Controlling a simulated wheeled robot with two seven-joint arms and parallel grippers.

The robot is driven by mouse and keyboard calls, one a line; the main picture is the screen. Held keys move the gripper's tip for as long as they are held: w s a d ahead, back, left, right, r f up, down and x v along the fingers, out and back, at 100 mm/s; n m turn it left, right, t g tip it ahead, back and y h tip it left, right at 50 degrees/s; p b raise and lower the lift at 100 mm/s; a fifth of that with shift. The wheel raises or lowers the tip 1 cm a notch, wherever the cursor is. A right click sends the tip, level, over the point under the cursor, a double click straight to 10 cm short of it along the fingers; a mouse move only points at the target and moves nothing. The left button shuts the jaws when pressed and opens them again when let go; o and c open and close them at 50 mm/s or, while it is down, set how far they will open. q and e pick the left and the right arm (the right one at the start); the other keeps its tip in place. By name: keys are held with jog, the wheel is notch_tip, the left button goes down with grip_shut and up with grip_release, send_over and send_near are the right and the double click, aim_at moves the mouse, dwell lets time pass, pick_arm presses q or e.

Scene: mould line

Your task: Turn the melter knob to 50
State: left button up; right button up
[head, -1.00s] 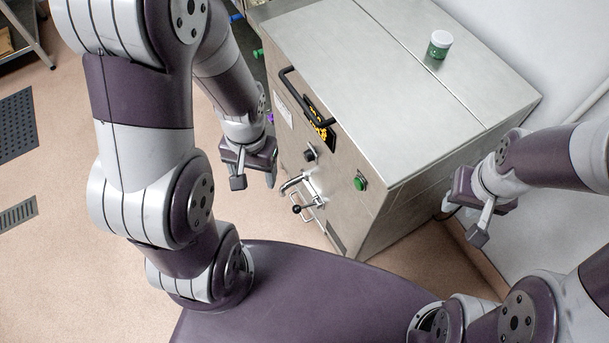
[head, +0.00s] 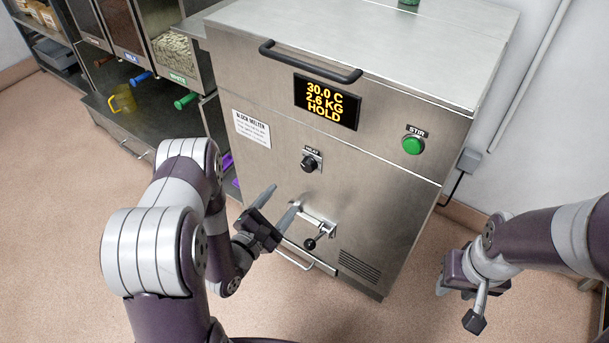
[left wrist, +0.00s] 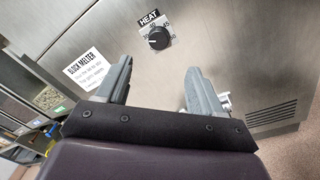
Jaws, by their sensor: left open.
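The melter (head: 270,170) is a steel cabinet in front of me, with a display (head: 326,101) reading 30.0 C, 2.6 KG, HOLD. The black HEAT knob (head: 309,163) sits on its front below the display. In the left wrist view the knob (left wrist: 158,38) is beyond the fingers, with a numbered scale around it too small to read surely. My left gripper (head: 275,207) is open and empty, below and left of the knob and apart from it. It also shows in the left wrist view (left wrist: 153,85). My right gripper (head: 457,299) is right of the melter; its jaws are unclear.
A lever-handled spout (head: 318,236) sticks out below the knob. A green STIR button (head: 413,145) is at the right, and a black handle bar (head: 310,62) crosses above the display.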

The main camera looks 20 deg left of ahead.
aim_at(307, 168)
pick_arm(q)
jog(key=b+x, duration=0.2)
jog(key=x, duration=1)
jog(key=shift+w+b, duration=0.15)
jog(key=shift+b, duration=0.2)
jog(key=shift+c, duration=0.3)
jog(key=c, duration=1)
